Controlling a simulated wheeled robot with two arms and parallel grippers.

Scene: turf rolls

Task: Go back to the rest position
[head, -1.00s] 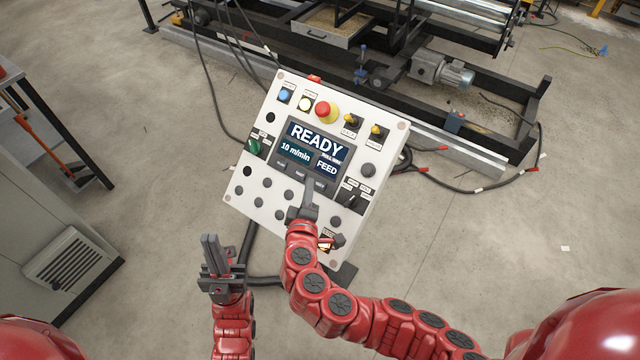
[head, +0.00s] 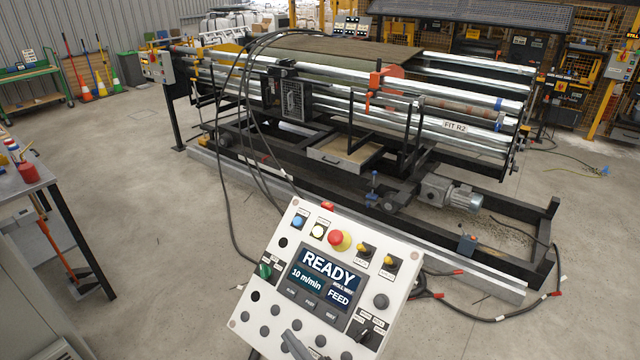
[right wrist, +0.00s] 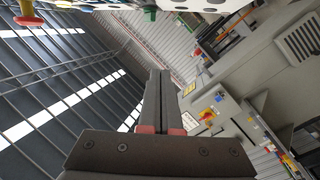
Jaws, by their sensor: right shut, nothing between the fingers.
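My right gripper (head: 291,338) shows at the bottom of the head view, in front of the lower part of the control panel (head: 392,318). Its dark fingers are together and empty in the right wrist view (right wrist: 158,75). I cannot tell whether the tips touch the panel. The panel's screen (head: 324,280) reads READY, 10 m/min and FEED. Above the screen sit a red stop button (head: 336,238) and yellow switches (head: 363,250). My left gripper is out of view.
A large roller machine (head: 400,150) with a dark frame stands behind the panel. Black cables (head: 510,318) lie on the floor at right. A workbench (head: 30,175) stands at the left edge. Concrete floor is clear between bench and panel.

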